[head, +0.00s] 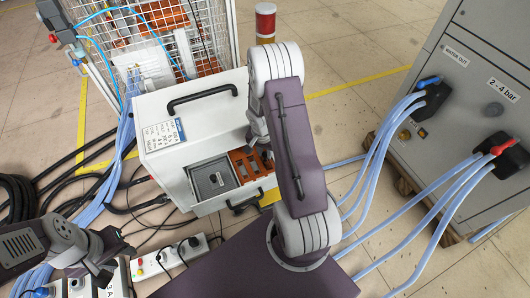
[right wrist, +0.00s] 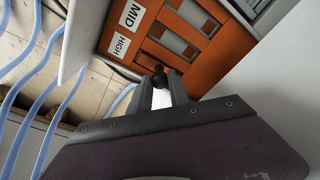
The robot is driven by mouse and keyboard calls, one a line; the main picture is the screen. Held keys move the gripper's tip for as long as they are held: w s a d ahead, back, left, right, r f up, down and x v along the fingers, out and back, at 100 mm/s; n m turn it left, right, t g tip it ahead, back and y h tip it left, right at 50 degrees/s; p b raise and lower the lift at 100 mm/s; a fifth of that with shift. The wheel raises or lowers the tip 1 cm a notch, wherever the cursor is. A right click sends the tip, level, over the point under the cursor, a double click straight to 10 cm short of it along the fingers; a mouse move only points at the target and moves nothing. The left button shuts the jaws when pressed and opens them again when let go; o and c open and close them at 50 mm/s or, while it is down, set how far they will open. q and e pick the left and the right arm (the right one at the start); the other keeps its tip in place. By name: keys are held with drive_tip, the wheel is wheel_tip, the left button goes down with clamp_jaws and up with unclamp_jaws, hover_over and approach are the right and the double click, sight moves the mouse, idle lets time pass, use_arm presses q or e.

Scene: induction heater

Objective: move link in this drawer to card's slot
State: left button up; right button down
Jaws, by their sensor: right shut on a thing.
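The open drawer of the white cabinet holds an orange panel (head: 250,165) beside a grey box (head: 212,178). In the right wrist view the orange panel (right wrist: 180,58) shows several slots and the labels MID and HIGH. My right gripper (head: 262,150) reaches down over the panel. In the right wrist view it is shut on a small dark-knobbed piece, the link (right wrist: 160,78), close to the panel near the HIGH label. Whether the link sits in a slot is hidden. My left gripper (head: 112,262) looks open and empty, low at the left.
A black handle (head: 202,97) crosses the cabinet top. A wire cage (head: 145,30) stands behind it. A grey machine (head: 465,90) with blue hoses is at the right. A power strip (head: 170,257) and loose cables lie on the floor at the left.

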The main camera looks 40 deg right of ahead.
drive_tip(key=shift+f, duration=0.1)
drive_tip(key=c, duration=0.7)
unclamp_jaws()
drive_tip(key=shift+o, duration=0.2)
wheel_tip(320, 180, up, 7)
drive_tip(key=p, duration=0.6)
idle(0.3)
